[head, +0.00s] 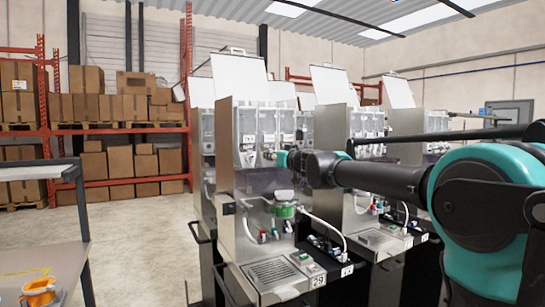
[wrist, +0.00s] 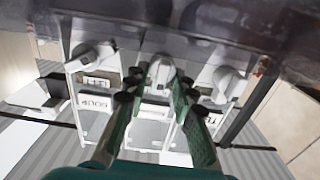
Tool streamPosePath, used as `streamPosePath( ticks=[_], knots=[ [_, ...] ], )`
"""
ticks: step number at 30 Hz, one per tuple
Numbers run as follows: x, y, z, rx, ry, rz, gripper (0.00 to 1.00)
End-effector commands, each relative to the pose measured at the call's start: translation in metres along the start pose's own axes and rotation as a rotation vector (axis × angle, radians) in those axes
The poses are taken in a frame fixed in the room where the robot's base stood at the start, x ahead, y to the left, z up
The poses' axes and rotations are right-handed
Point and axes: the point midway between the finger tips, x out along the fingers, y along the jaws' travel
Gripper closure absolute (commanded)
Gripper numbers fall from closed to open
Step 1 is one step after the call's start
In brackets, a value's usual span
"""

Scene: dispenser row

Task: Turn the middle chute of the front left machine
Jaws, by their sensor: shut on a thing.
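The front left machine (head: 228,175) is a steel cabinet with clear canisters at its upper front and its lid raised. In the wrist view three white chutes stand in a row: one at the left (wrist: 92,55), the middle chute (wrist: 161,70) and one at the right (wrist: 226,82). My gripper (wrist: 156,88) has its green fingers on either side of the middle chute and is shut on it. The finger pads partly hide it. In the head view my gripper (head: 283,158) is at the canister fronts, and the chute there is too small to make out.
More machines (head: 345,135) stand close on the right, with lids raised. Below the canisters are a green-rimmed part (head: 284,210), a hose and a drip tray (head: 272,272). A table (head: 70,235) with an orange cup-like object (head: 40,291) stands left. The floor between is clear.

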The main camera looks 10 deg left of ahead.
Motion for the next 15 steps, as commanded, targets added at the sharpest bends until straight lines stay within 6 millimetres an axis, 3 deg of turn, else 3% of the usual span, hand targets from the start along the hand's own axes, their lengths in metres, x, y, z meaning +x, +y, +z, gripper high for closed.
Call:
streamPosePath(
  ticks=[15],
  knots=[
    [-0.0001, 0.0048, 0.0008, 0.372, 0.000, 0.001, 1.00]
  ],
)
